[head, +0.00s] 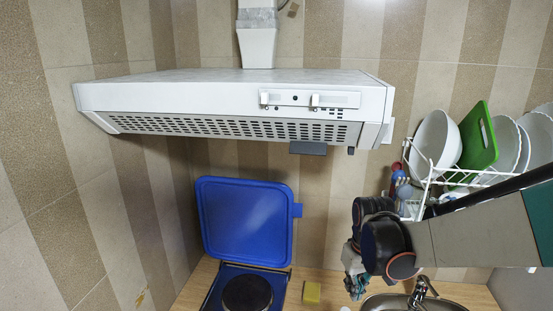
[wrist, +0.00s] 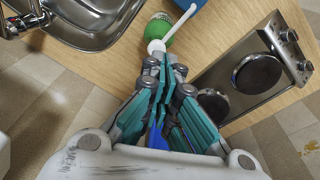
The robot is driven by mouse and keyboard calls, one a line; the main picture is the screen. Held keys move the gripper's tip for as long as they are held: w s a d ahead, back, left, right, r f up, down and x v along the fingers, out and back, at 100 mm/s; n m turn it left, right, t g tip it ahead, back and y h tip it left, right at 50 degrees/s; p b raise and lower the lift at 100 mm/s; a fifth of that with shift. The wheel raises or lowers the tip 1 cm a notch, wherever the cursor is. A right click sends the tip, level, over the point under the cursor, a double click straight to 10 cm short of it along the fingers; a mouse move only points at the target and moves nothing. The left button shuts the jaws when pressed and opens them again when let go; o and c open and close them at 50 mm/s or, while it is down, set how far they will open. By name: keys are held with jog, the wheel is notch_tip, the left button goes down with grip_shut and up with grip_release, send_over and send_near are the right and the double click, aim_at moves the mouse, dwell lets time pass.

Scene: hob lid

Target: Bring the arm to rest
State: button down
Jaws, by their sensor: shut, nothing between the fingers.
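My gripper (head: 355,284) hangs at the lower right in the head view, above the counter between the hob and the sink. In the wrist view its teal fingers (wrist: 160,85) are together, with nothing held. The hob (head: 247,291) is at the bottom left of centre in the head view; its blue lid (head: 245,220) stands raised against the wall, apart from my gripper. In the wrist view the metal hob (wrist: 255,70) with two dark plates lies right of the fingers, partly hidden by them.
A range hood (head: 235,100) hangs above the hob. A white dish rack (head: 430,180) with bowls and a green board is behind my arm. A sink (wrist: 95,20) is at upper left in the wrist view. A yellow sponge (head: 312,292) lies beside the hob.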

jog(key=s+f+m+t+b, duration=0.1)
jog(key=s+f+t+b, duration=0.2)
jog(key=s+b, duration=0.5)
jog(key=s+f+m+t+b, duration=0.2)
jog(key=s+f+b, duration=0.2)
jog(key=s+b, duration=0.5)
jog(key=shift+s+t, duration=0.3)
jog(key=shift+t, duration=0.1)
jog(key=shift+a, duration=0.15)
dwell(1.4)
